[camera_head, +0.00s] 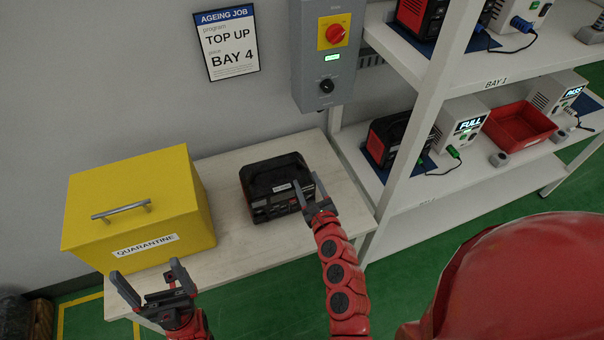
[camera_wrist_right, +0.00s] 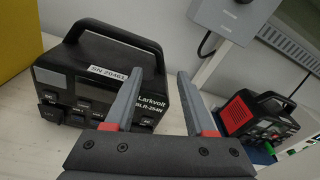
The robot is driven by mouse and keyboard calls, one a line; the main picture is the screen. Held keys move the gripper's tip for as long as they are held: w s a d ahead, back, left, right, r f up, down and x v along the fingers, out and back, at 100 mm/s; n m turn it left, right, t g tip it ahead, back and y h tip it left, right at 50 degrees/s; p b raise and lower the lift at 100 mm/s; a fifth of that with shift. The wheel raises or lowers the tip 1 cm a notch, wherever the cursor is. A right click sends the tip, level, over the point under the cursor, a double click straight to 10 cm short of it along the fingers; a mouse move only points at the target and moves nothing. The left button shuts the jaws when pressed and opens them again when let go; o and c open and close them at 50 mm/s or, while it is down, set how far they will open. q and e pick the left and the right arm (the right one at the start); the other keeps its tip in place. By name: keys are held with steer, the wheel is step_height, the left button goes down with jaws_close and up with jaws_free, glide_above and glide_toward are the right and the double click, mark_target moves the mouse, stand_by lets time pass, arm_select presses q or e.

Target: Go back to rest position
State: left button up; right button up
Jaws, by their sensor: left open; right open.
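My left gripper (camera_head: 153,288) is open and empty in front of the yellow quarantine box, near the table's front edge in the head view. My right gripper (camera_head: 309,196) is open in front of the right part of a black power unit (camera_head: 277,183). The unit stands upright on the pale table (camera_head: 240,249). In the right wrist view, the right gripper's fingers (camera_wrist_right: 155,98) are apart, with nothing between them. The black unit (camera_wrist_right: 100,75) with its carry handle and a "SN 20461" label is just beyond them. I cannot tell whether a finger touches it.
A yellow box (camera_head: 140,205) marked QUARANTINE stands left on the table. A grey control box (camera_head: 327,60) with a red knob hangs on the wall. White shelves (camera_head: 404,196) with chargers and a red bin (camera_head: 519,124) stand at right. Green floor lies in front.

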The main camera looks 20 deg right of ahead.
steer(key=s+b, duration=0.2)
steer(key=s, duration=0.7)
steer(key=shift+r, duration=0.45)
steer(key=shift+a, duration=0.1)
